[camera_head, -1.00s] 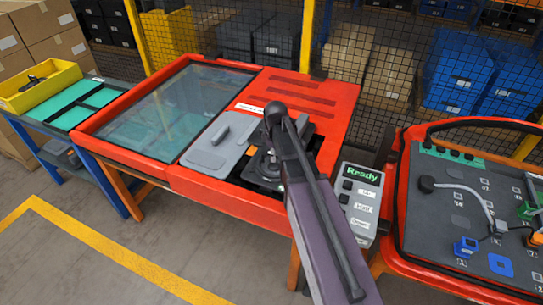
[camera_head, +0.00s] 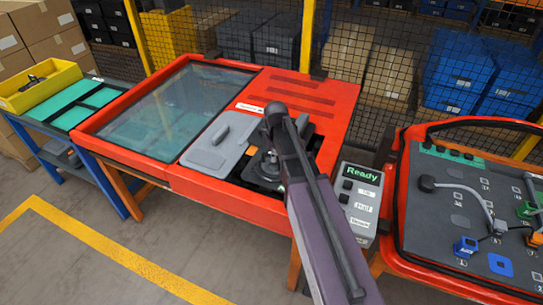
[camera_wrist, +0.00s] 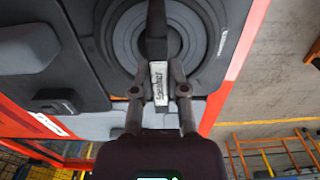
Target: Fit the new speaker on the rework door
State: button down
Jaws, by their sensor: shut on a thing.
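The rework door (camera_head: 230,202) is a red panel lying flat, with a glass window at the left and a grey trim piece (camera_head: 208,158) beside a dark speaker area. The speaker (camera_wrist: 192,28) is dark, round and ringed in the wrist view. In the head view my arm covers part of this speaker (camera_head: 264,166). My gripper (camera_wrist: 160,72) is shut on the speaker's upright middle grip, just above a white label. The speaker is at the dark area of the door; I cannot tell whether it is fully seated.
A grey control box (camera_head: 358,200) reading "Ready" stands at the door's right. Another red-edged door (camera_head: 455,200) with small parts is at the right. A yellow bin (camera_head: 38,88) and teal trays (camera_head: 70,116) are at the left. A mesh fence stands behind.

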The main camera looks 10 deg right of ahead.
aim_at(275, 165)
jog(key=c, duration=1.3)
grip_release()
grip_shut()
jog(key=shift+f+b, duration=1.85)
jog(key=shift+s, duration=0.1)
jog(key=o, duration=0.7)
grip_release()
